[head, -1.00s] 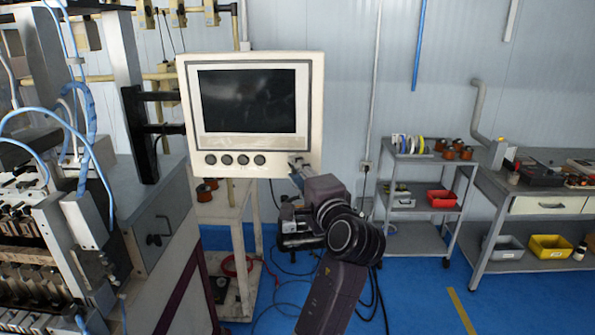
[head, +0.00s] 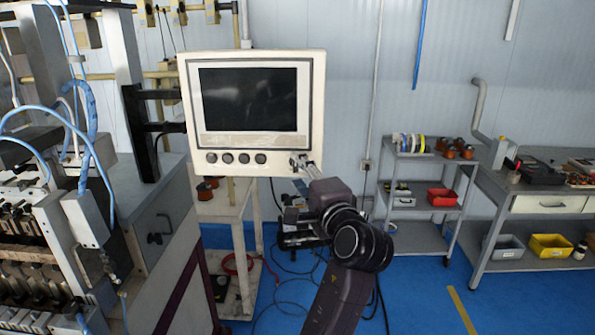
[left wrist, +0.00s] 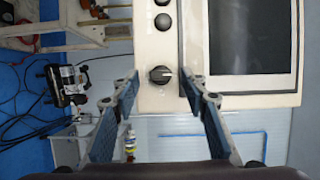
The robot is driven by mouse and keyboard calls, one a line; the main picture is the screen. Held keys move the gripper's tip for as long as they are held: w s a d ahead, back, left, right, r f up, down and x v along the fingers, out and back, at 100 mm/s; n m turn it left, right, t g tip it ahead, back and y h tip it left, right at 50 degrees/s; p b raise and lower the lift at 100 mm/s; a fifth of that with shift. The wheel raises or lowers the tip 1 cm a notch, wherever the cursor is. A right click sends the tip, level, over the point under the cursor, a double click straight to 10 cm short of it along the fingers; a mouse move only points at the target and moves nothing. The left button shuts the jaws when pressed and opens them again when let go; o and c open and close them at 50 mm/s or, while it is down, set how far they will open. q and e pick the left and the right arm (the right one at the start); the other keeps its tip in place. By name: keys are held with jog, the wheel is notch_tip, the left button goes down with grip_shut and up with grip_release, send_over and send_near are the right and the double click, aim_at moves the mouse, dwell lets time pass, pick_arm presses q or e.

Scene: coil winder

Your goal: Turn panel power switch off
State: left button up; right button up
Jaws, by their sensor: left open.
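The control panel (head: 312,110) is a cream box with a dark screen and a row of round dark buttons (head: 244,158) below it. The power switch (left wrist: 159,75) is a dark round knob with a light pointer mark, seen in the left wrist view on the panel face. Its mark points right there, toward the screen. My left gripper (head: 301,162) is at the panel's lower right corner and hides the switch in the head view. In the left wrist view its open fingers (left wrist: 160,84) stand either side of the knob, with gaps visible. My right gripper is not in view.
A winding machine (head: 165,230) with blue hoses stands at the left. A pale stand (head: 238,215) is below the panel. A grey cart (head: 420,235) with bins and a workbench (head: 500,203) are at the right. Cables lie on the blue floor.

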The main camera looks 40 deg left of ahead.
pick_arm(q)
jog(key=v, duration=0.5)
jog(key=shift+s+d, duration=0.2)
jog(key=shift+d, duration=0.1)
